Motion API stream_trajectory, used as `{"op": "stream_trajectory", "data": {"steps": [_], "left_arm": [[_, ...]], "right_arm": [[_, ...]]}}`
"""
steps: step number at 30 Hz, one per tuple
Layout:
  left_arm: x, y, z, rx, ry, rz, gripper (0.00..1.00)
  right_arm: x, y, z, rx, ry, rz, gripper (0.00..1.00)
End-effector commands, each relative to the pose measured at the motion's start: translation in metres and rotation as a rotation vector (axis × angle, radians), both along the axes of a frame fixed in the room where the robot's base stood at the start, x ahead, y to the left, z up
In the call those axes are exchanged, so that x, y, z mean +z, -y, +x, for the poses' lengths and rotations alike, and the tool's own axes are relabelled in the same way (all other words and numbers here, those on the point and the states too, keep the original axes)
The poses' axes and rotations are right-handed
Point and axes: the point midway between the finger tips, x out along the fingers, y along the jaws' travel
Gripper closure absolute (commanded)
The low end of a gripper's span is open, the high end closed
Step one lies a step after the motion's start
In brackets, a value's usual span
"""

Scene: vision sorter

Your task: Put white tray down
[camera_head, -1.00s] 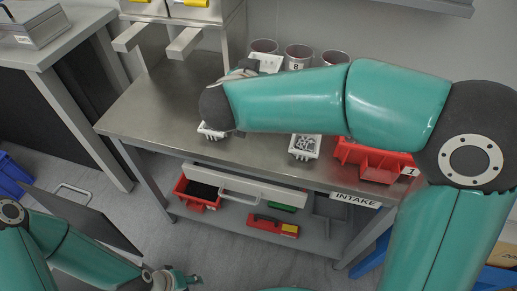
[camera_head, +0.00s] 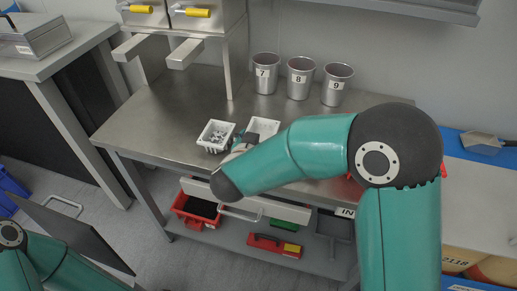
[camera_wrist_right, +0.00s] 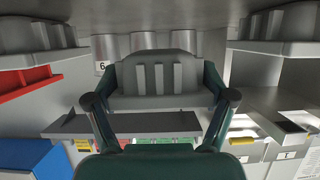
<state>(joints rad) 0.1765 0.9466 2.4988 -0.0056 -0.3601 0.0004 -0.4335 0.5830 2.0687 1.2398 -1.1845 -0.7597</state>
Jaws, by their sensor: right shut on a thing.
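My right gripper (camera_head: 243,142) is mostly hidden by my own forearm in the head view. It is shut on a white tray (camera_head: 263,126) at the front half of the steel table. I cannot tell whether this tray touches the table. In the right wrist view, a grey ribbed side, apparently the tray's (camera_wrist_right: 155,80), shows between the two fingers (camera_wrist_right: 160,103). A second white tray (camera_head: 216,135) with small grey parts stands just left of the gripper. My left gripper is out of view.
The steel table (camera_head: 165,125) has bare room left of the trays. Cups 7 (camera_head: 265,73), 8 (camera_head: 300,77) and 9 (camera_head: 337,84) stand behind. A lower shelf holds a red bin (camera_head: 196,205) and a red case (camera_head: 275,245). My forearm hides the table's front right.

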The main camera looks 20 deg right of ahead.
Motion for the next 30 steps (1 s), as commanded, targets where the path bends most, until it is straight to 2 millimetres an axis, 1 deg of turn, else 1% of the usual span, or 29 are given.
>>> {"op": "stream_trajectory", "data": {"steps": [1, 3, 6, 16, 19, 20, 21, 22, 23, 30], "left_arm": [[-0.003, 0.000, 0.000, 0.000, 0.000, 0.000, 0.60], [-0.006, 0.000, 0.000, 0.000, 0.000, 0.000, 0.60], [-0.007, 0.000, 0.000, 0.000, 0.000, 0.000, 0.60], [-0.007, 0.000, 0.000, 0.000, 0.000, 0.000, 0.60], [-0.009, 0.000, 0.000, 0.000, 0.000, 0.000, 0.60], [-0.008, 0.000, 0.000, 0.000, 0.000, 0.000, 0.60], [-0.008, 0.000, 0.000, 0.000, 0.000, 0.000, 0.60], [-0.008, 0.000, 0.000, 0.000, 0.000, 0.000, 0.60], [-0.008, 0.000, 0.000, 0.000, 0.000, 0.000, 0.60], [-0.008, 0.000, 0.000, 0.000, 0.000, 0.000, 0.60]], "right_arm": [[-0.011, 0.000, 0.000, 0.001, -0.005, -0.002, 0.59], [-0.022, 0.000, 0.000, 0.000, -0.004, -0.003, 0.59], [-0.032, 0.000, 0.000, 0.000, -0.003, -0.002, 0.59], [-0.035, 0.001, 0.000, -0.001, 0.000, 0.000, 0.59], [-0.038, 0.001, 0.000, -0.001, -0.002, -0.001, 0.59], [-0.037, 0.001, 0.000, -0.001, -0.001, -0.001, 0.13], [-0.037, 0.001, 0.000, -0.001, -0.002, -0.001, 0.06], [-0.037, 0.001, 0.000, -0.001, -0.002, -0.001, 0.01], [-0.037, 0.001, 0.000, -0.001, -0.002, -0.001, 0.00], [-0.037, 0.001, 0.000, -0.002, 0.000, -0.001, 0.00]]}}
